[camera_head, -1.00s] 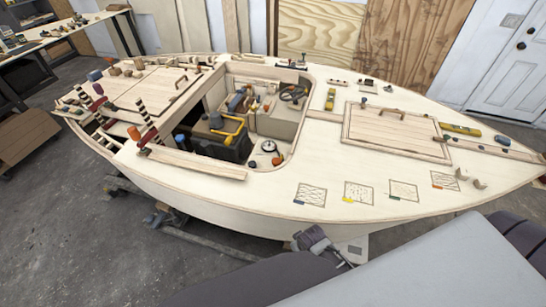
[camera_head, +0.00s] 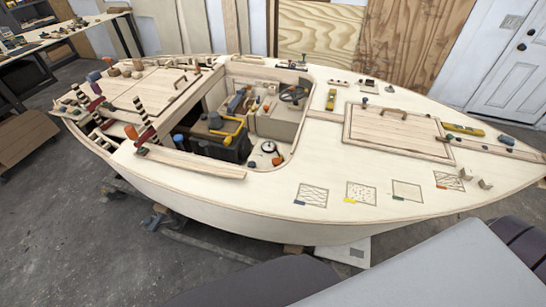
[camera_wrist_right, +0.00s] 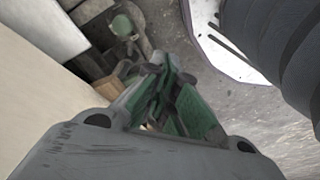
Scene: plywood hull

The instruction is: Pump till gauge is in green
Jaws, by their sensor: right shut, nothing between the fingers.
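A small round gauge with a white face (camera_head: 269,147) sits on the cockpit's near-right ledge; its needle and coloured zone are too small to read. A yellow handle (camera_head: 226,136) lies over a dark box (camera_head: 207,148) in the cockpit to the left of the gauge; it looks like a pump lever. My right gripper (camera_wrist_right: 160,72) shows only in the right wrist view, with its green-sided fingers together and empty. It is beside the hull, over the floor, away from the gauge and handle. My left gripper is not in view.
The plywood hull (camera_head: 225,204) fills the middle. A long wooden strip (camera_head: 190,163) borders the cockpit's near side. A wooden hatch (camera_head: 398,132) and patterned squares lie on the right deck. The near deck is mostly clear.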

